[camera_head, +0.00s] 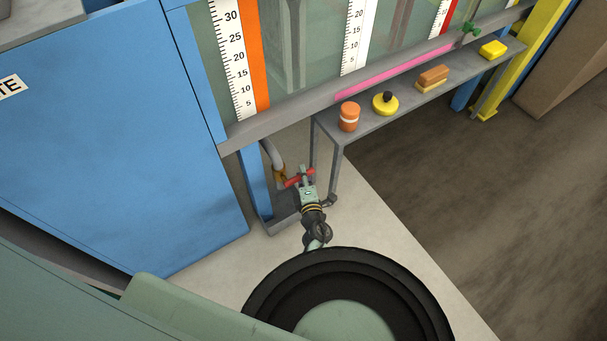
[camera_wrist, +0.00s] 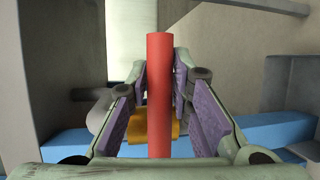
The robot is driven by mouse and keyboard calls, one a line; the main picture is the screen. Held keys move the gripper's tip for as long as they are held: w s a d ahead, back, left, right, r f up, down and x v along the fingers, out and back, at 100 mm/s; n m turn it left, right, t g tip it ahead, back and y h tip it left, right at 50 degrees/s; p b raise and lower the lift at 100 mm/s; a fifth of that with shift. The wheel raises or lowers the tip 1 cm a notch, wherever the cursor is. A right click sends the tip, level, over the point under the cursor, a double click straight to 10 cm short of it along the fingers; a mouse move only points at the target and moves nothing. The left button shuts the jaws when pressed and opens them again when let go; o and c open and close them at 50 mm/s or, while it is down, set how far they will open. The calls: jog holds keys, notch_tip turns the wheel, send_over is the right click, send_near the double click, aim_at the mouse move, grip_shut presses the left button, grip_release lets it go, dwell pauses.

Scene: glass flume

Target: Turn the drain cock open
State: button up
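The drain cock's red lever handle (camera_head: 293,183) shows low in the head view, beside the blue leg under the flume. It lies crosswise there. In the wrist view the red handle (camera_wrist: 160,95) is an upright bar in the middle, between the purple finger pads. My gripper (camera_head: 306,179) is at the handle, and its fingers in the wrist view (camera_wrist: 161,72) lean inward and close on both sides of the bar. A brass part of the cock (camera_wrist: 140,126) shows behind the handle. My gripper hides much of the cock's body in the head view.
A grey shelf (camera_head: 375,133) stands right beside my gripper. It carries an orange jar (camera_head: 349,116), a yellow round item (camera_head: 385,103), a brush-like block (camera_head: 432,78) and a yellow block (camera_head: 493,49). A blue cabinet (camera_head: 110,130) is on the left. Open floor (camera_head: 480,210) lies right.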

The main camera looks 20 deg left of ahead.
grip_shut()
